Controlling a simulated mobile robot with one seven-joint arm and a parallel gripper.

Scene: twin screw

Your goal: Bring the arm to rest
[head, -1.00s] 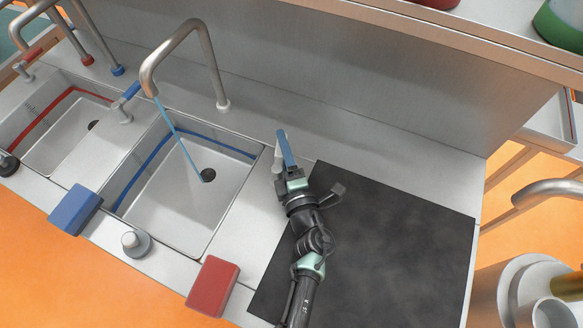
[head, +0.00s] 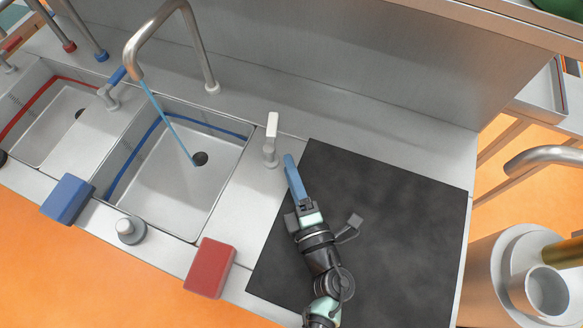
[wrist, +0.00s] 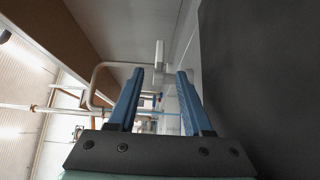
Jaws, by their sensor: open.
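My gripper (head: 291,170) is over the left edge of the black mat in the head view, with its blue fingers pointing toward the back wall. In the wrist view the two fingers (wrist: 160,88) stand apart with nothing between them. A small tap lever with a white handle (head: 272,126) stands on the steel counter just beyond the fingertips and apart from them. The white handle also shows in the wrist view (wrist: 159,54), ahead of the fingers.
A blue stream (head: 168,122) runs from the curved faucet (head: 133,60) into the blue-striped sink (head: 160,195). A red block (head: 209,267), a blue block (head: 67,199) and a grey knob (head: 130,231) line the front edge. The black mat (head: 400,220) is otherwise clear.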

